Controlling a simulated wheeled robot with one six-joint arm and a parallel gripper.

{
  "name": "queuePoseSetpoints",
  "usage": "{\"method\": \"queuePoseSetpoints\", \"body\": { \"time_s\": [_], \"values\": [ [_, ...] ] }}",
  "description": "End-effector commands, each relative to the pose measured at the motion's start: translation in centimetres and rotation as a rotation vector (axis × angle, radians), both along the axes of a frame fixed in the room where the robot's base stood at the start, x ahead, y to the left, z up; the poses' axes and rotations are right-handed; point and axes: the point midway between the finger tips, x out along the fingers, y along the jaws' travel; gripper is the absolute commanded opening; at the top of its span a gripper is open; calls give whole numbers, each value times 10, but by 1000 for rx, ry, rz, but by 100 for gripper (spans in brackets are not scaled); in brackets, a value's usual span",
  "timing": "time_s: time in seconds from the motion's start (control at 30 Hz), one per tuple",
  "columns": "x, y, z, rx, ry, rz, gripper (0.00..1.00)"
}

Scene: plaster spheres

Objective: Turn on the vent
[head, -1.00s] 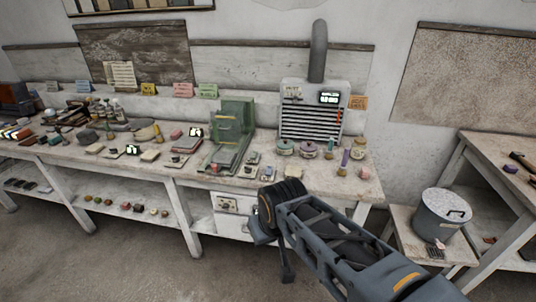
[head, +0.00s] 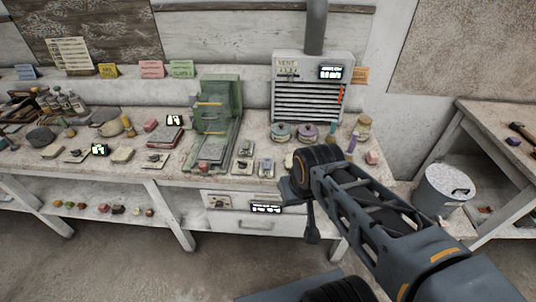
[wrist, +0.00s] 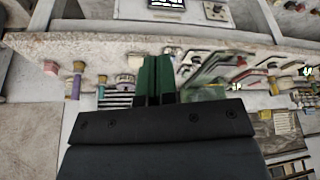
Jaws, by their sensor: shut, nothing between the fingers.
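The vent is a pale grey box (head: 311,88) with dark horizontal slats, standing at the back of the workbench under a grey pipe. A "VENT" label with a small control (head: 288,71) is at its upper left, a lit display (head: 331,72) at its upper right, and a red-orange piece (head: 341,93) on its right side. Part of the slatted front shows upside down in the wrist view (wrist: 115,99), beyond my fingers. My gripper (wrist: 154,78) has its green fingers together and empty. In the head view my arm is in front of the bench, below the vent, and the fingertips cannot be made out.
Two lidded round tins (head: 281,132) (head: 306,132), a purple bottle (head: 351,143) and a jar (head: 363,126) stand before the vent. A green machine (head: 217,118) is to its left. A grey bucket (head: 444,190) stands at the right. Drawers (head: 243,220) are under the bench.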

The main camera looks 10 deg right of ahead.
Motion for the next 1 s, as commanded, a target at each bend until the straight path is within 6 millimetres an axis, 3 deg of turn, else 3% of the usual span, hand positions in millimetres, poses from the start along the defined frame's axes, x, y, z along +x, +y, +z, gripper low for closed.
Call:
{"method": "queuePoseSetpoints", "body": {
  "time_s": [0.13,0.23,0.47,0.6,0.7,0.83,1.0],
  "values": [
    [10,0,3,0,1,-12,0],
    [37,-2,9,-1,3,-46,0],
    [138,2,14,-4,0,-162,0],
    [195,6,6,-5,-7,-231,0],
    [226,9,-3,-6,-13,-269,0],
    [252,12,-12,-6,-21,-302,0],
    [266,13,-17,-4,-26,-321,0]
  ]
}}
